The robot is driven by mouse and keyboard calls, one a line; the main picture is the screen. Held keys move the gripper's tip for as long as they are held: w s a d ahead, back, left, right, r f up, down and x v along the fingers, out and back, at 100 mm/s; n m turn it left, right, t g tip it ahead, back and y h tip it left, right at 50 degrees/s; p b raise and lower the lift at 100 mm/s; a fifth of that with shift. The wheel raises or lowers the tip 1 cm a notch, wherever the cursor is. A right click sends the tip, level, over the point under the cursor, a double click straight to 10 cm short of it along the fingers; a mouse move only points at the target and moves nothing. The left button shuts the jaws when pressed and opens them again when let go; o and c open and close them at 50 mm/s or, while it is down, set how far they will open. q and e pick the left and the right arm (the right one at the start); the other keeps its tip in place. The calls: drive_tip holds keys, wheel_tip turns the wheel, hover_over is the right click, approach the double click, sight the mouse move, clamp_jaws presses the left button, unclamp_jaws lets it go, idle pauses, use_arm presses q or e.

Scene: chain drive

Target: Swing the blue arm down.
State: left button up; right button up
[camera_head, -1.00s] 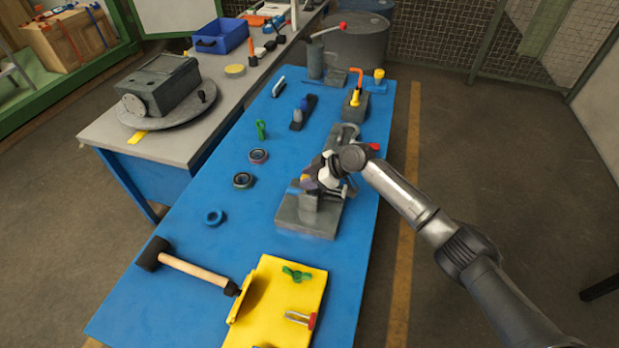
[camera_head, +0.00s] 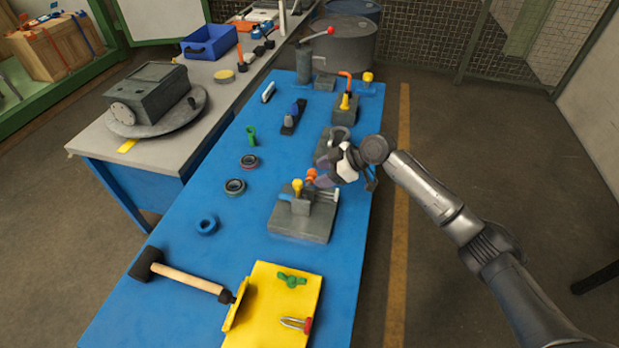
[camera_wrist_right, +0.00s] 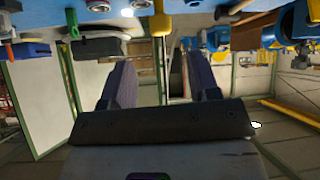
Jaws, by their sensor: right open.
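A fixture with a dark grey base (camera_head: 302,228) stands on the blue table, carrying an upright block, a yellow knob (camera_head: 297,186) and an orange knob (camera_head: 311,175). A short blue piece (camera_head: 285,197) sticks out at its left side, lying about level; I cannot tell for sure that it is the blue arm. My right gripper (camera_head: 322,168) is just behind and above the fixture, close to the orange knob; contact cannot be told. In the right wrist view its purple fingers (camera_wrist_right: 162,85) are apart with nothing between them. My left gripper is not in view.
A mallet (camera_head: 190,280) and a yellow board (camera_head: 285,325) lie at the front. Several rings and a green part (camera_head: 251,135) lie left of the fixture.

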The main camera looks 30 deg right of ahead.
drive_tip(key=shift+v, duration=2.75)
